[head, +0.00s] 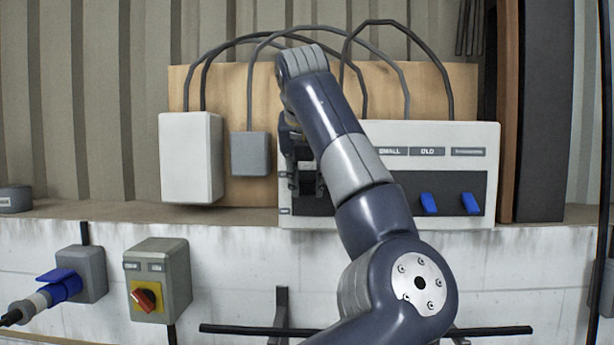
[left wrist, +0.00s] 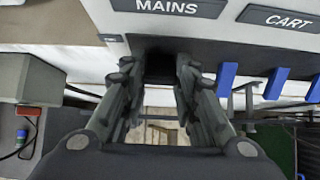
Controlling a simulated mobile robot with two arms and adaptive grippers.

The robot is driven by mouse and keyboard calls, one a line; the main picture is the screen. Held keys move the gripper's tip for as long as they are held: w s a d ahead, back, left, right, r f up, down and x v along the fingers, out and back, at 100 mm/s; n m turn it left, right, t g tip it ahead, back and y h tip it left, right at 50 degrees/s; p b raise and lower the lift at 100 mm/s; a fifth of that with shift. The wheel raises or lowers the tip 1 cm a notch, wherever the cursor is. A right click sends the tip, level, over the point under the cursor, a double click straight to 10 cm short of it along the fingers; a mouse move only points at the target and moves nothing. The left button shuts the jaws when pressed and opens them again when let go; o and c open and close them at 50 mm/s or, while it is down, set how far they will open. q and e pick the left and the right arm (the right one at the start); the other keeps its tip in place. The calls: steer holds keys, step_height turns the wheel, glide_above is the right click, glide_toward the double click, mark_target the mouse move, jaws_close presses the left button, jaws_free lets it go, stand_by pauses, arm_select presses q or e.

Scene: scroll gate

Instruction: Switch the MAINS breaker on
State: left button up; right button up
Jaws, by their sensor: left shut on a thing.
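The breaker box (head: 488,150) is a white case on the board with a dark strip holding blue levers. The MAINS label (left wrist: 167,8) shows at the top of the left wrist view. Below it, a dark block (left wrist: 160,66) sits between the fingertips; it seems to be the MAINS lever, but its position is hard to tell. My left gripper (head: 306,182) is at the left end of the box, shut on it; the fingers also show in the left wrist view (left wrist: 160,92). My arm hides the middle of the box. My right gripper is not in view.
Blue levers (head: 428,204) (left wrist: 227,78) stand to the right of my gripper, under other labels. A white box (head: 190,158) and a small grey box (head: 250,154) hang to the left. Below are a rotary switch (head: 146,298) and a blue plug (head: 62,285). Cables loop above.

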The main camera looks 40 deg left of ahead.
arm_select(q)
steer(key=shift+r, duration=0.1)
steer(key=o, duration=1)
steer(key=shift+c, duration=0.2)
steer(key=shift+o, duration=0.5)
steer(key=v, duration=1.1)
steer(key=shift+d+r, duration=0.2)
steer(key=shift+r, duration=0.05)
steer(key=shift+s, duration=0.15)
